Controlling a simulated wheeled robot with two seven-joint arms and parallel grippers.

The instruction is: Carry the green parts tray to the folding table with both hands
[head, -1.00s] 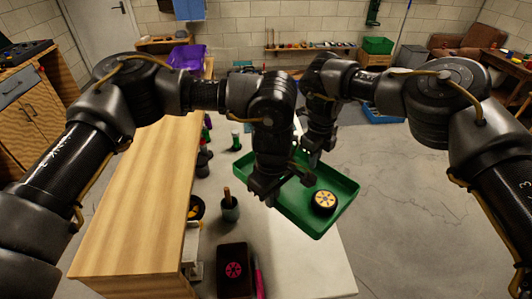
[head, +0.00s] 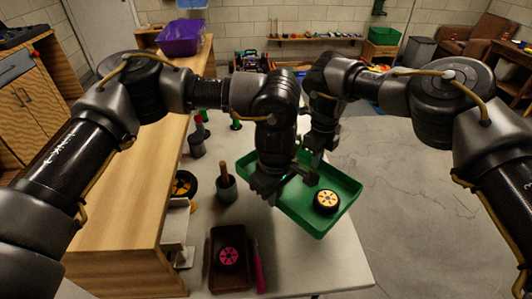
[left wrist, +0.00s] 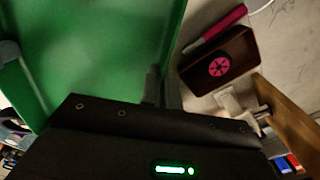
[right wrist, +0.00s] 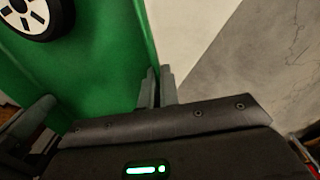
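The green parts tray (head: 335,222) hangs over the right edge of a white-topped table (head: 310,262). I cannot tell whether its underside touches the top. My right gripper (head: 318,156) is shut on another wall, the fingers closed around the rim in the right wrist view.
Concrete floor (head: 410,190) is open on the right.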

